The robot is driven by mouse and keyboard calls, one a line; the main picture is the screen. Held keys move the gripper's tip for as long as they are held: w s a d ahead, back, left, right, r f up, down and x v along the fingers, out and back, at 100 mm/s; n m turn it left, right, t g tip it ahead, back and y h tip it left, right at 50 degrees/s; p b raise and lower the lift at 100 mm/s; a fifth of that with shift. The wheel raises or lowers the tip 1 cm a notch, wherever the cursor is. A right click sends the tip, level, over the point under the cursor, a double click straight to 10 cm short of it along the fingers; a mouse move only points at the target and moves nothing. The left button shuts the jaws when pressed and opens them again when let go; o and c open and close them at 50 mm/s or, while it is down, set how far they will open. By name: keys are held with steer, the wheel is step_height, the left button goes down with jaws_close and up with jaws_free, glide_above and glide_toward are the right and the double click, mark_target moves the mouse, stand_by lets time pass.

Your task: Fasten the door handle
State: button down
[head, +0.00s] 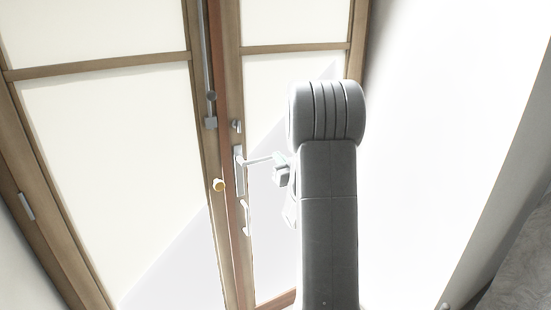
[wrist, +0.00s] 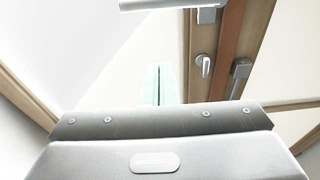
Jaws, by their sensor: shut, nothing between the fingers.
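The silver door handle (head: 259,160) has a lever pointing right from its upright plate (head: 239,172) on the wooden door edge. In the wrist view the lever (wrist: 165,4) crosses the top edge, with part of its plate (wrist: 208,14) at its right end. My gripper (head: 281,170) is at the lever's free end in the head view; I cannot tell whether it touches. In the wrist view the pale fingers of my gripper (wrist: 157,72) are shut together and empty, below the lever in the picture. My arm hides some of the door to the right.
A small silver turn knob (head: 237,126) sits above the handle plate and also shows in the wrist view (wrist: 203,65). A yellowish round knob (head: 218,185) and a long vertical bolt (head: 210,97) are on the left leaf. A pale wall (head: 440,110) stands at the right.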

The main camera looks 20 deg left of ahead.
steer(key=r+p, duration=0.2)
steer(key=p, duration=0.1)
glide_above(267, 157)
steer(key=shift+s+d+f+p, duration=0.15)
steer(key=shift+s+f, duration=0.1)
steer(key=shift+f, duration=0.55)
steer(key=shift+s+d+f+p, duration=0.1)
steer(key=shift+s+d+f, duration=0.15)
steer(key=shift+f, duration=0.55)
steer(key=shift+s+d+f+p, duration=0.1)
steer(key=shift+s+f, duration=0.15)
steer(key=shift+f, duration=0.55)
steer(key=shift+a+f, duration=0.1)
